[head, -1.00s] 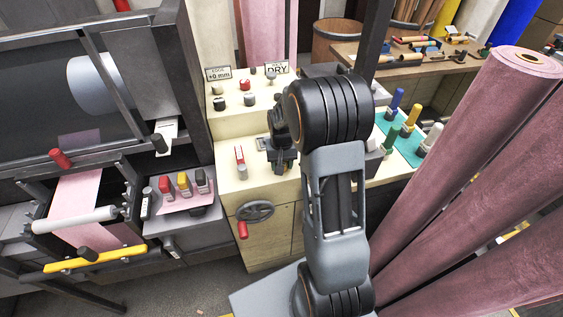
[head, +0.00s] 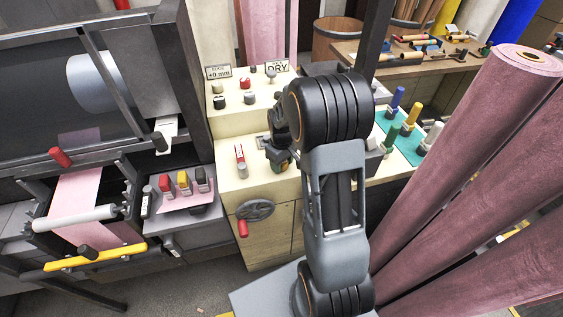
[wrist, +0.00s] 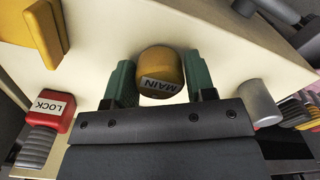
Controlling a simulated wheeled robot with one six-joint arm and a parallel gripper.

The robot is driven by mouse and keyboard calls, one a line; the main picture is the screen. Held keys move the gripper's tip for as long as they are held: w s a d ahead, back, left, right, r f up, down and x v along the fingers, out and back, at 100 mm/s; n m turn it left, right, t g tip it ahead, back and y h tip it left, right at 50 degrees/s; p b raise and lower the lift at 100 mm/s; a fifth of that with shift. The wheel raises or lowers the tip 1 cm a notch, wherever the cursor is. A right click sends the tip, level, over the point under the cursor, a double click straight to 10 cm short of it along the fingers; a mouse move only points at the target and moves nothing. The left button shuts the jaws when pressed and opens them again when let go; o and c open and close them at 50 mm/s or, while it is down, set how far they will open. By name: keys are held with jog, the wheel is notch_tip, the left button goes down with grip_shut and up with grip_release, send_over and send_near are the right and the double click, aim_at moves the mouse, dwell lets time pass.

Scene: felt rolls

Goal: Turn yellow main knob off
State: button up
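The yellow knob labelled MAIN (wrist: 161,72) sits between the green fingers of my gripper (wrist: 160,80) in the wrist view. It fills the gap, with a finger close against each side, so the gripper looks shut on it. Its label is tilted and upside down in this view.
A red part labelled LOCK (wrist: 50,108) lies left of my gripper in the wrist view, and a grey cylinder (wrist: 258,102) lies right. In the head view a handwheel (head: 255,210) is below, small knobs (head: 245,84) above, and pink felt rolls (head: 470,170) stand to the right.

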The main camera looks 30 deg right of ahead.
jog(key=shift+o, duration=1.1)
jog(key=shift+w+r, duration=0.1)
jog(key=shift+r+p, duration=1.9)
jog(key=shift+r, duration=0.65)
